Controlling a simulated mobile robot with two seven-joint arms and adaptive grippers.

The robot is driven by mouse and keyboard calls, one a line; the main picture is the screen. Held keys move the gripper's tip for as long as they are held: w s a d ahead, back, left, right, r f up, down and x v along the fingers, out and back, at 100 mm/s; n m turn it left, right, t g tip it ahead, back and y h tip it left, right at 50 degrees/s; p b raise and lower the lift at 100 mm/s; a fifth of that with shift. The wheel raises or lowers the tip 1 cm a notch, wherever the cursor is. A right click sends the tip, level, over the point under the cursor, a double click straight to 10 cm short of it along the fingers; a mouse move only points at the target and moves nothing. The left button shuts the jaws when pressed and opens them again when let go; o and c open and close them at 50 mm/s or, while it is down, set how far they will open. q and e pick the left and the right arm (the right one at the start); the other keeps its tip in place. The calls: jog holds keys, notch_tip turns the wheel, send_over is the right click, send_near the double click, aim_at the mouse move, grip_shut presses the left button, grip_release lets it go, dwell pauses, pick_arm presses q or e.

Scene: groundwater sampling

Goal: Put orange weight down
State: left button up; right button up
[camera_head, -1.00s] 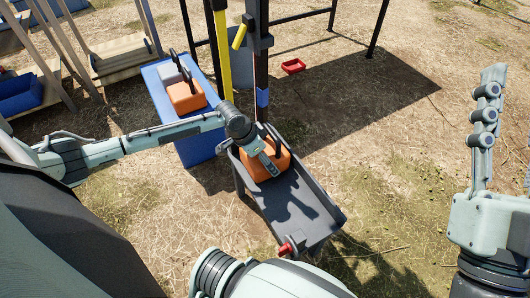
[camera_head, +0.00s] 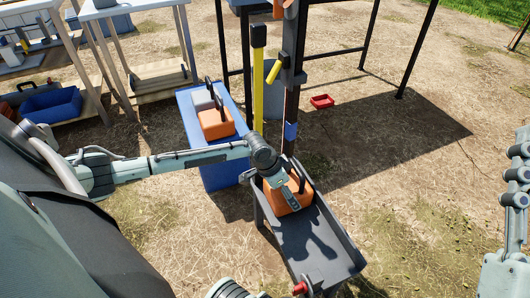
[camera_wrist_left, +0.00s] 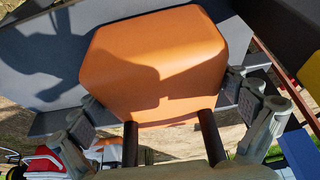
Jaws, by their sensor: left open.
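The orange weight (camera_head: 284,204) with its dark handle sits in the dark grey tray (camera_head: 325,243) of a stand, toward the tray's far end. My left gripper (camera_head: 290,194) reaches in from the left and is over the weight, hiding part of it. In the left wrist view, the orange weight (camera_wrist_left: 155,62) fills the middle, with two dark handle posts below it. The fingers of my left gripper (camera_wrist_left: 168,125) are spread apart on either side of the posts, open. My right gripper (camera_head: 517,180) is at the right edge, seen side-on, away from the tray; its opening does not show.
A yellow post (camera_head: 257,85) and dark posts stand behind the tray. The ground to the right is clear.

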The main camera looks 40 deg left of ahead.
aim_at(269, 199)
pick_arm(q)
jog(key=p+v, duration=0.1)
jog(key=v, duration=0.3)
jog(key=shift+a+r, duration=0.1)
jog(key=s+a, duration=0.2)
jog(key=s, duration=0.1)
jog(key=s+a+p, duration=0.1)
jog(key=s, duration=0.1)
jog(key=shift+s, duration=0.2)
jog(key=s+a+p, duration=0.1)
jog(key=s+a, duration=0.2)
jog(key=s, duration=0.2)
jog(key=w+d+r+m+t+h, duration=0.1)
jog(key=d+r+t+h, duration=0.3)
jog(key=d, duration=0.8)
jog(key=d+r+t+h, duration=0.1)
jog(key=d+r, duration=0.5)
jog(key=d, duration=0.6)
notch_tip(269, 199, up, 22)
jog(key=w+n+t+y, duration=0.2)
jog(key=n+t, duration=0.1)
jog(key=t, duration=0.5)
pick_arm(e)
jog(key=w+d+f+g+h, duration=0.1)
jog(key=w+f+g+h, duration=0.2)
jog(key=f+g, duration=0.4)
notch_tip(269, 199, down, 4)
jog(key=shift+w+f, duration=0.2)
jog(key=shift+f, duration=0.05)
